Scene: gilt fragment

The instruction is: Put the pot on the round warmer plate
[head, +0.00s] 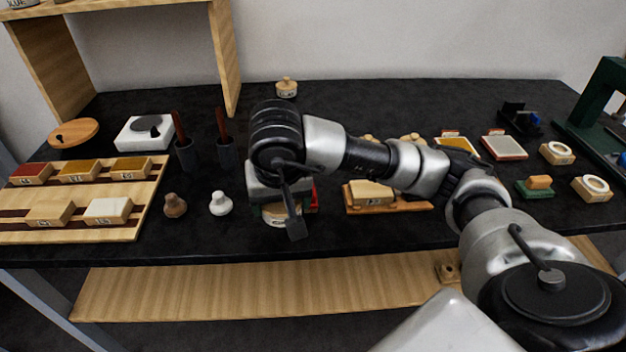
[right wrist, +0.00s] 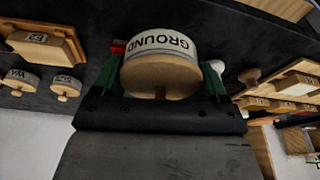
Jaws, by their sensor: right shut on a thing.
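A small pale pot with a wooden lid and the word GROUND on its side (right wrist: 163,46) is between the green fingers of my right gripper (right wrist: 163,80) in the right wrist view. The gripper is shut on it. In the head view the pot (head: 275,216) shows only in part below my right gripper (head: 284,203), near the table's front middle. I cannot tell whether its base touches the table. A white block with a dark round disc on top (head: 148,130), possibly the warmer plate, stands at the back left, clear of the gripper. My left gripper is not in view.
Two dark cups with sticks (head: 187,155) and two small knobbed pieces (head: 220,203) stand left of my right gripper. A wooden rack of labelled blocks (head: 140,189) lies at far left, beside a round wooden piece (head: 74,132). Another lidded pot (head: 286,88) stands at the back.

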